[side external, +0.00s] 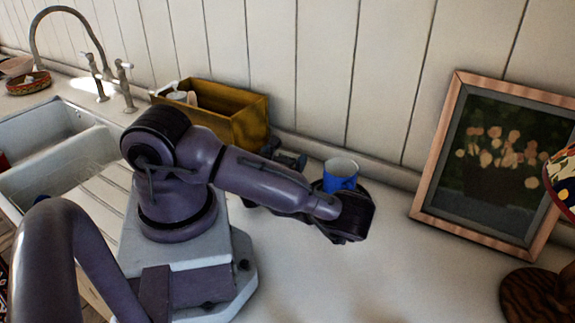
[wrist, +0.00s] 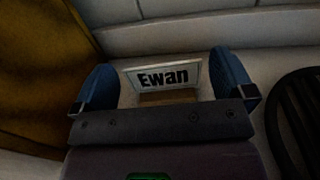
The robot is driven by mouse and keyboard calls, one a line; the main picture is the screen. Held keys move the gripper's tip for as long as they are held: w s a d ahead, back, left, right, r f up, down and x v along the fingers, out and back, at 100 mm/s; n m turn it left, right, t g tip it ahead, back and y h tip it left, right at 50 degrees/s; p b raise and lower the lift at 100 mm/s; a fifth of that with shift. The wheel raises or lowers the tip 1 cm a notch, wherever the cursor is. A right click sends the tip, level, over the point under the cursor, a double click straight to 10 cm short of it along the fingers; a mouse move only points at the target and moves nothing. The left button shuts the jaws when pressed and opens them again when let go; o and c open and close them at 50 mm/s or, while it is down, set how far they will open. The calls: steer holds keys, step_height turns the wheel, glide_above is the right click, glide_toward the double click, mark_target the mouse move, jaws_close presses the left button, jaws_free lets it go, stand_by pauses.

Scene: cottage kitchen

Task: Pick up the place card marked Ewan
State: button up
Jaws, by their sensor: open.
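The place card marked Ewan (wrist: 163,77) is white with a dark edge and bold black letters. It stands upright in a tan holder (wrist: 168,97) in the wrist view, facing me. My gripper (wrist: 163,64) is open, with one blue finger to the left of the card and one to the right. The card appears between the fingers, with a gap on both sides. In the side view, the dark fingers of my gripper (side external: 287,158) show near the wall, partly behind my arm. I cannot make out the card there.
A yellow box (side external: 222,112) stands close on the left; it also shows in the wrist view (wrist: 40,75). A black slatted piece (wrist: 298,112) lies on the right. A blue mug (side external: 341,175) stands behind my wrist. A framed picture (side external: 430,190) leans on the wall.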

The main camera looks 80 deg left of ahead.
steer(key=shift+x, duration=1.95)
steer(key=c, duration=0.7)
steer(key=shift+c, duration=0.2)
